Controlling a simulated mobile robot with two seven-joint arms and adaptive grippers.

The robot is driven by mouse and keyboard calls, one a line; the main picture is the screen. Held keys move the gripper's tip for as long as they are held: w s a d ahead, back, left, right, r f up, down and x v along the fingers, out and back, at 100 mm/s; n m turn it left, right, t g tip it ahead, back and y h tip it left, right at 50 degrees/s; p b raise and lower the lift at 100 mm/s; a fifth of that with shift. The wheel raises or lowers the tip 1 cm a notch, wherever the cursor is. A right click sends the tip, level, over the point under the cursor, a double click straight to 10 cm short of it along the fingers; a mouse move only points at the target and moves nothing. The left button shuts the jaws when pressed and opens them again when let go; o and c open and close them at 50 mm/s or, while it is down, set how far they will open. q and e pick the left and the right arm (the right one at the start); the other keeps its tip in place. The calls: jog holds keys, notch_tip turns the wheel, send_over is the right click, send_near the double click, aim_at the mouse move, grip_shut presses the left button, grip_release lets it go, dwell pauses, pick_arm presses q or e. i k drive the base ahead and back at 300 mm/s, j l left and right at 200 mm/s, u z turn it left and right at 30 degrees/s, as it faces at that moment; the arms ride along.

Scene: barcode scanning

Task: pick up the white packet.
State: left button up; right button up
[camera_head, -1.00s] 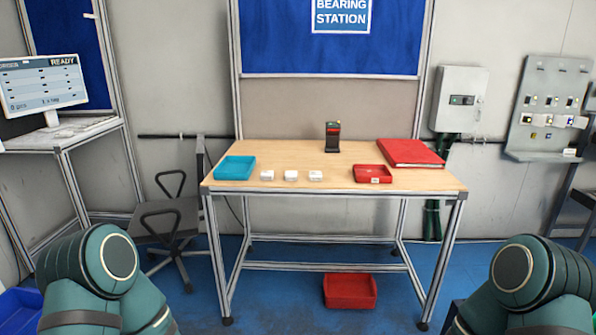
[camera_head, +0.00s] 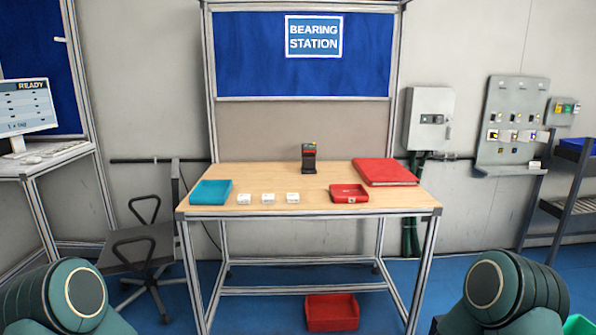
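Three small white packets lie in a row on the wooden table (camera_head: 330,208), towards its front left: a left one (camera_head: 244,198), a middle one (camera_head: 268,198) and a right one (camera_head: 292,197). They lie apart from each other between a teal tray and a red tray. I cannot tell which of them the task means. Only my own teal arm links show at the bottom left and bottom right. Neither gripper is in view, and both are away from the packets in this picture.
The teal tray (camera_head: 212,192) is at the table's left, the red tray (camera_head: 349,194) right of the packets. A dark scanner (camera_head: 309,158) stands at the back, a red binder (camera_head: 385,171) at the right. A red bin (camera_head: 332,312) sits below. A chair (camera_head: 144,246) stands left.

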aim_at(268, 199)
jog(key=i+j+z, duration=0.2)
jog(key=i, duration=0.25)
jog(key=i+j+z, duration=0.2)
jog(key=i, duration=0.2)
